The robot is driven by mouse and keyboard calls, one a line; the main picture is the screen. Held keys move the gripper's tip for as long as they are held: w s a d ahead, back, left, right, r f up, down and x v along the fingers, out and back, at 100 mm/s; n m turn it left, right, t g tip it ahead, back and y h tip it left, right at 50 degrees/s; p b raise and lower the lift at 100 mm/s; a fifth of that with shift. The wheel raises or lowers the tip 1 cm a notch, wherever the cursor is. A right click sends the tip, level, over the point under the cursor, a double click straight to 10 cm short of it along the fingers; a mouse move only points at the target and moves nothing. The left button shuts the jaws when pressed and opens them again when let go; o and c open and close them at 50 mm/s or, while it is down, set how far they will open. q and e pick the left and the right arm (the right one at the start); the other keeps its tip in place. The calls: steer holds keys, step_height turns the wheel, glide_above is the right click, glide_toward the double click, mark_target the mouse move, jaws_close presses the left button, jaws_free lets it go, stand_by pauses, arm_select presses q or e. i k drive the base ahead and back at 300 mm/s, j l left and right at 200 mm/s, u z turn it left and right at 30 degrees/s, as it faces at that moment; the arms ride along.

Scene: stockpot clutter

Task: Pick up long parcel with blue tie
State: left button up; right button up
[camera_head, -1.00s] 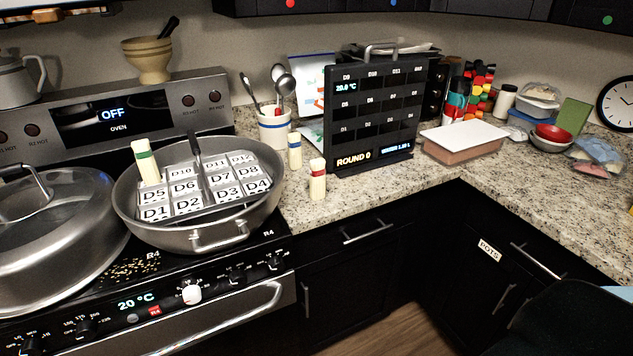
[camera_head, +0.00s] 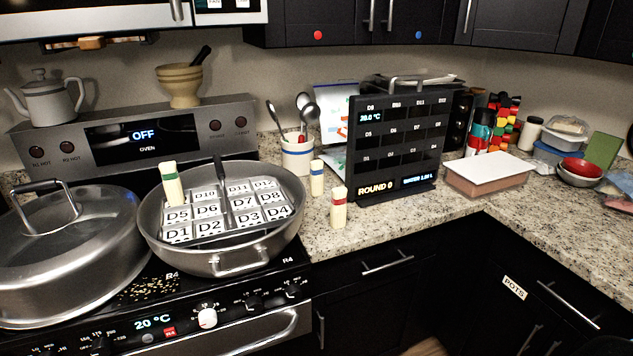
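The parcel with the blue tie (camera_head: 317,182) is a small cream block with a blue band near its top. It stands upright on the granite counter, right of the pan and left of the dark display rack. A similar cream parcel with a red tie (camera_head: 339,212) stands nearer the front, slightly right of it and apart. A cream parcel with a green tie (camera_head: 173,188) stands upright at the left of the grid in the pan. Neither of my grippers is in view.
A wide steel pan (camera_head: 160,237) with a labelled grid sits on the stove beside a lidded pot (camera_head: 60,250). A utensil crock (camera_head: 298,158) stands behind the blue-tied parcel. The display rack (camera_head: 368,180) stands to its right.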

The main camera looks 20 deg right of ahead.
mark_target(316, 171)
steer(key=i+l+z, duration=0.1)
steer(key=i+l, duration=0.15)
steer(key=l, duration=0.3)
steer(key=i+l+z, duration=0.1)
steer(key=i+l, duration=0.2)
steer(key=l, duration=0.2)
steer(key=i+l+z, duration=0.1)
steer(key=i+l, duration=0.2)
steer(key=l, duration=0.2)
steer(key=i+l, duration=0.35)
steer(key=i+l+z, duration=0.1)
steer(key=l+z, duration=0.15)
